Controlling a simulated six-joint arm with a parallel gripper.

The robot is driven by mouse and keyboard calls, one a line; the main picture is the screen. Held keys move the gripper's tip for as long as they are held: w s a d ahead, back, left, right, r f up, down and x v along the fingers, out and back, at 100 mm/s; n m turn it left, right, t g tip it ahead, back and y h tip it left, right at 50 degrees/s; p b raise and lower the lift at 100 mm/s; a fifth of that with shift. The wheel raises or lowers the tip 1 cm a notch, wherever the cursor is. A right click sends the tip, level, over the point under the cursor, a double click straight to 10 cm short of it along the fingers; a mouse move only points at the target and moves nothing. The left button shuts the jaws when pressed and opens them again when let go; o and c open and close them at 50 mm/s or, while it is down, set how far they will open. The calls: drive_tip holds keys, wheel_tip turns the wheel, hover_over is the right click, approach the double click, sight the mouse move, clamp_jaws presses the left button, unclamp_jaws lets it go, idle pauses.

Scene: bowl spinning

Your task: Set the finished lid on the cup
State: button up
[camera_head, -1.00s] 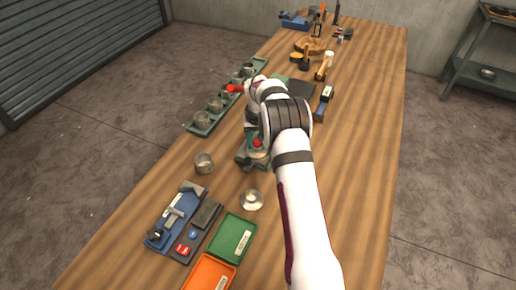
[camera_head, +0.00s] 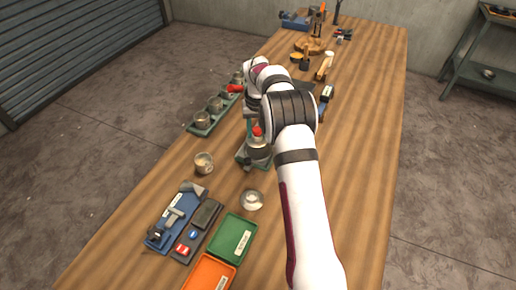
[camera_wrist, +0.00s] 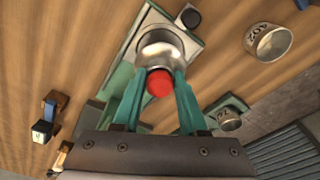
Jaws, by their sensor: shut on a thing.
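My gripper (camera_wrist: 160,88) has green fingers shut around a shiny silver lid (camera_wrist: 163,50) with a red knob (camera_wrist: 159,83). In the head view the red knob (camera_head: 257,131) shows above the silver piece (camera_head: 257,148), beside my arm. The lid is over or close to a green-and-white base (camera_wrist: 150,17); the exact gap is hard to tell. The cup (camera_head: 204,163) stands upright and open on the table, left of the lid; in the wrist view the marked cup (camera_wrist: 268,42) is at the upper right, apart from my gripper.
A green tray (camera_head: 203,128) with several cups lies behind the cup. A silver disc (camera_head: 252,200), a blue tool stand (camera_head: 165,234), a green bin (camera_head: 233,240) and an orange bin (camera_head: 208,272) are in front. The table's right side is mostly clear.

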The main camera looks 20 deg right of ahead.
sight(249, 142)
drive_tip(key=shift+a, duration=0.1)
drive_tip(key=shift+s+a+f+m, duration=0.2)
drive_tip(key=shift+s+a+m, duration=1.4)
drive_tip(key=shift+a, duration=0.15)
drive_tip(key=shift+s+a+m, duration=0.25)
drive_tip(key=shift+a+m, duration=0.15)
drive_tip(key=shift+a, duration=0.1)
drive_tip(key=w+a+r+n, duration=0.4)
drive_tip(key=a+r+n, duration=0.3)
drive_tip(key=a+n, duration=0.45)
wheel_tip(249, 142, down, 7)
drive_tip(key=a+m, duration=0.1)
drive_tip(key=shift+w+a+r+y, duration=0.2)
drive_tip(key=shift+a+y, duration=0.05)
drive_tip(key=shift+y, duration=0.15)
drive_tip(key=shift+f+m, duration=0.2)
drive_tip(key=shift+m, duration=0.05)
drive_tip(key=shift+f, duration=0.3)
drive_tip(key=shift+f, duration=0.2)
